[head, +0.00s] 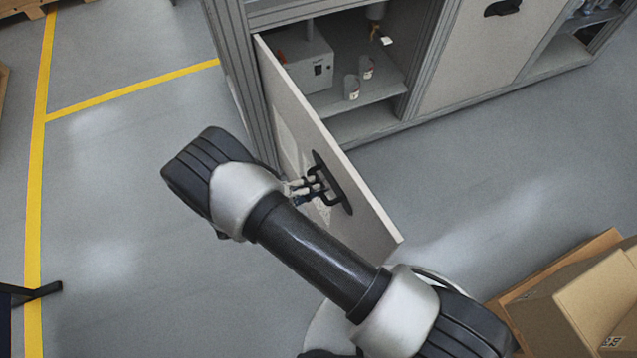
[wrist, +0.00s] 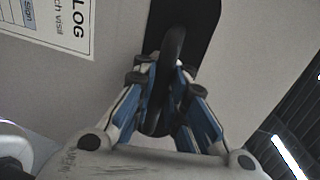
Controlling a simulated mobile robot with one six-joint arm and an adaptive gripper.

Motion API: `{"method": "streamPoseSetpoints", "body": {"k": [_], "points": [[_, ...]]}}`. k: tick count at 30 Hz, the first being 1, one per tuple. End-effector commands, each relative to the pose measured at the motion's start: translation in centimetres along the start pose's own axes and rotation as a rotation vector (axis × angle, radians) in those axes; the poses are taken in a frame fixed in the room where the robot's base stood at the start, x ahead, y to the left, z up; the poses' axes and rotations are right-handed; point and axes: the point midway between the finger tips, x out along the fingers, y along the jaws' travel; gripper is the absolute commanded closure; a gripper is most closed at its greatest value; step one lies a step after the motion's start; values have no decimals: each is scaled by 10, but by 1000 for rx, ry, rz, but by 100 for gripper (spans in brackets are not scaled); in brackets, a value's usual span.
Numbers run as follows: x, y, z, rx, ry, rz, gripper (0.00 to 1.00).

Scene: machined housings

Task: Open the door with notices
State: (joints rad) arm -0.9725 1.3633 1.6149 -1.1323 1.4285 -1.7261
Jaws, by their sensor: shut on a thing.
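The door (head: 365,226) is a pale panel hinged at its left edge and swung well out from the cabinet. A black handle (head: 333,182) on a black plate sits on its outer face. My gripper (head: 310,186) is shut on this handle, partly hidden behind my arm. In the wrist view my gripper (wrist: 162,72) has its blue and grey fingers on either side of the curved black handle (wrist: 174,42). A printed notice (wrist: 62,22) on the door (wrist: 118,22) shows at the upper left, with the letters "LOG" readable.
Inside the open cabinet stand a light box-shaped device (head: 303,62) and two small cups (head: 352,87). A closed door (head: 480,50) with a black handle is to the right. Cardboard boxes (head: 575,300) stand at lower right. Grey floor (head: 470,190) is clear between the boxes and cabinet.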

Motion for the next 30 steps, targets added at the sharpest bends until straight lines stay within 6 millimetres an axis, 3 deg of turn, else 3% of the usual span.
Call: {"method": "streamPoseSetpoints", "body": {"k": [4,5,15,25,30], "points": [[-1,-4,3,4,-5,-6,100],[-1,-4,3,4,-5,-6,90],[0,-2,2,3,-2,-3,68],[-2,-1,1,2,-2,-2,68],[-22,-1,2,2,-6,-1,68]]}}
